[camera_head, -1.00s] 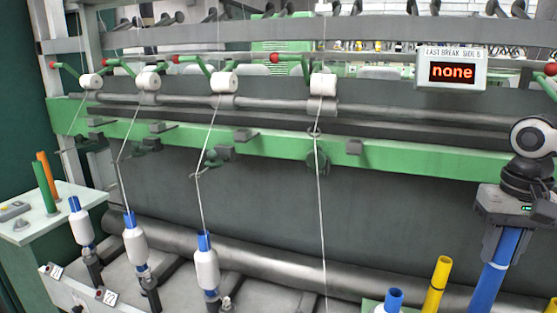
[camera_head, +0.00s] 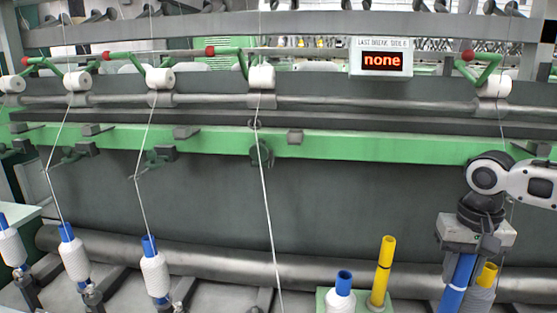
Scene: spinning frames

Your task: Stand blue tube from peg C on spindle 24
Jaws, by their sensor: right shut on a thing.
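My right gripper (camera_head: 465,246) is at the lower right, pointing down. It is shut on the upper end of a blue tube (camera_head: 460,272), which hangs nearly upright, slightly tilted, with a pale band lower down. The tube's lower end is cut off by the picture edge. My left gripper is not in view. Peg C and spindle 24 cannot be made out; no spindle number is readable. Several spindles at the lower left carry white yarn on blue tubes, among them a bobbin (camera_head: 155,277) and another bobbin (camera_head: 75,262).
A yellow tube (camera_head: 382,272) and a blue-topped white bobbin (camera_head: 341,300) stand on a green-edged stand at the bottom centre. Another yellow-topped bobbin (camera_head: 483,297) is close beside the held tube. A yarn strand (camera_head: 267,200) runs down mid-frame. A grey roller (camera_head: 220,262) crosses behind.

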